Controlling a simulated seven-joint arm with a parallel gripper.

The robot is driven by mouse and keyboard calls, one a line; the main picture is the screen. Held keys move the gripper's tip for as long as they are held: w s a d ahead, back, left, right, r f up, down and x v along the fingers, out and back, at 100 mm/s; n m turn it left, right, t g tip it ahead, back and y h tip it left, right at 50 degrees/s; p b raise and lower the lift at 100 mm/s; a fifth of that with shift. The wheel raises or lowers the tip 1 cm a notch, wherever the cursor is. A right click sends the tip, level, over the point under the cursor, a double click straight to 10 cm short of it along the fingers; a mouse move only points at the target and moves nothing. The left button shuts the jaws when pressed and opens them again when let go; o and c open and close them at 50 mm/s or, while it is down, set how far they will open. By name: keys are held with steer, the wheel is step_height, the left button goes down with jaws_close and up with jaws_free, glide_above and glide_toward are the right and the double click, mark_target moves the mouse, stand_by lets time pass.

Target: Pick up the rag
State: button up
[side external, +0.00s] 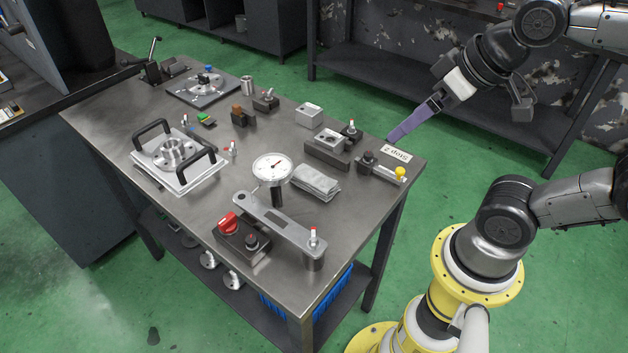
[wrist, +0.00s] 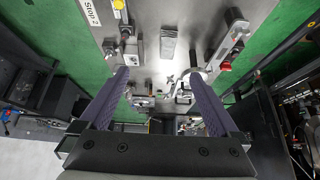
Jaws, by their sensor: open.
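The rag (side external: 316,182) is a grey folded cloth lying flat on the metal table, right of the dial gauge. In the wrist view it appears as a small grey striped rectangle (wrist: 168,42) near the top middle. My gripper (side external: 394,138) has purple fingers and hangs in the air near the table's far right corner, well apart from the rag. In the wrist view the fingers (wrist: 164,78) are spread wide with nothing between them.
A dial gauge (side external: 273,168) on a grey arm stands left of the rag. A grey block (side external: 327,150) lies behind it, and a yellow-knobbed valve (side external: 400,173) sits to its right. A red-switch box (side external: 240,235) is nearer the front. Bare tabletop lies right of the rag.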

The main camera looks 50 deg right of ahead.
steer(key=w, duration=0.7)
steer(key=g, duration=0.3)
glide_above(314, 177)
steer(key=s, duration=0.1)
steer(key=f, duration=1.5)
steer(key=shift+s+f, duration=0.2)
steer(key=shift+f, duration=0.2)
steer(key=shift+s+x, duration=0.15)
steer(key=shift+x, duration=1.3)
steer(key=shift+s+x, duration=0.15)
steer(key=shift+x, duration=1.3)
steer(key=shift+f, duration=0.1)
steer(key=shift+c, duration=0.3)
steer(key=c, duration=1.4)
